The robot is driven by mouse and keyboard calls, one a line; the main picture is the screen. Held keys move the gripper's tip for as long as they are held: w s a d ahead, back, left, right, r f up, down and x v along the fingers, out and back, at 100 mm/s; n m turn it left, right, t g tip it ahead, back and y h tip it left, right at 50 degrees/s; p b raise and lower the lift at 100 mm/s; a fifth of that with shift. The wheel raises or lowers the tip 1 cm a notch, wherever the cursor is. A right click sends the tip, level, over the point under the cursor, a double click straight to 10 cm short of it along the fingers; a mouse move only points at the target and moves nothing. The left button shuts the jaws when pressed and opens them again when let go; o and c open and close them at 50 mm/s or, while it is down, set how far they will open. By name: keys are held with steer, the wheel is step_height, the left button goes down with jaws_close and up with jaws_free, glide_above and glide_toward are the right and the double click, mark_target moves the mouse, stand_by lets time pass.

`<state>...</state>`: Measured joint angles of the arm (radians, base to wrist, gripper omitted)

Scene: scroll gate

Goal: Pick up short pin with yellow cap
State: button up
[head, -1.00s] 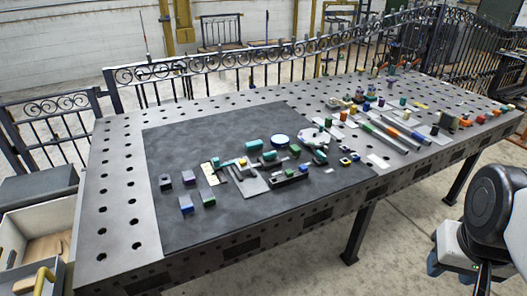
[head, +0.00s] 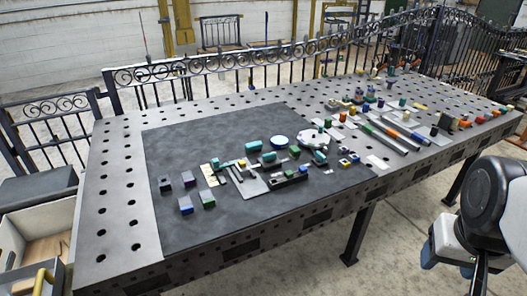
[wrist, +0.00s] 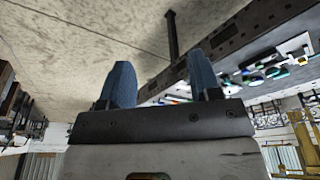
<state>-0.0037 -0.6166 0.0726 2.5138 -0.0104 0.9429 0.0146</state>
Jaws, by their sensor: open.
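Small yellow spots show among the parts on the dark mat (head: 290,220) in the head view, one of them near a yellow-topped piece (head: 242,163) by the grey plate. They are too small to tell which is the short pin with the yellow cap. My gripper (wrist: 162,82) is open and empty, its two blue fingers wide apart in the wrist view. In the head view my gripper (head: 449,258) hangs at the lower right, off the table's front edge and well away from the parts.
An iron fence (head: 240,75) stands behind. Grey bins (head: 40,225) are at the left. The mat's front part is bare.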

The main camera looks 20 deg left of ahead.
steer(key=w+a+r+n, duration=0.15)
steer(key=w+a, duration=0.25)
steer(key=w, duration=0.4)
steer(key=w+a+r+n, duration=0.1)
steer(key=w+a+r, duration=0.1)
steer(key=w+a, duration=0.45)
steer(key=n+g, duration=0.3)
steer(key=n, duration=0.4)
glide_above(243, 162)
steer(key=shift+m, duration=0.25)
step_height(243, 162, down, 17)
steer(key=shift+d, duration=0.15)
steer(key=shift+a+f, duration=0.15)
steer(key=shift+a, duration=0.1)
steer(key=shift+f, duration=0.1)
steer(key=shift+f, duration=1.2)
steer(key=shift+f, duration=0.15)
